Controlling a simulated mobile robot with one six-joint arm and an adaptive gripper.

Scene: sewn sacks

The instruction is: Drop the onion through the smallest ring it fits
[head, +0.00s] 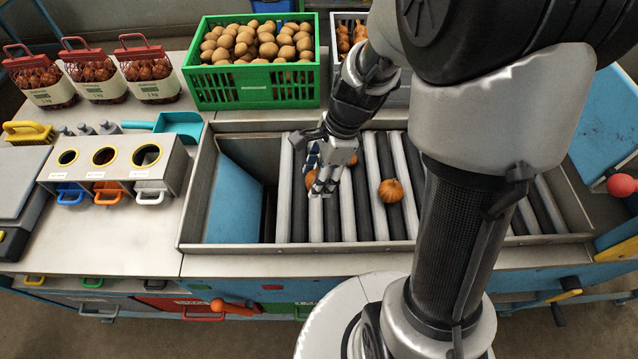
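A sizing box (125,180) stands at the left with three yellow-rimmed rings: the left ring (68,149) looks smallest, the middle ring (104,147) larger, the right ring (146,145) largest. An orange-brown onion (391,190) lies in the open on the roller bed. My gripper (322,190) is low over the left part of the rollers, fingers pointing down. Another onion (310,178) shows partly behind its fingers. I cannot tell whether the fingers are apart or closed on it. A bit of orange (352,160) shows just right of the gripper.
Blue, orange and white handled drawers sit under the rings. A green crate (255,90) of brown produce stands behind the rollers (345,215). Netted sacks (148,75), a teal scoop (180,126) and a yellow-handled brush (28,132) are at the left. The steel tray rim (200,190) surrounds the rollers.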

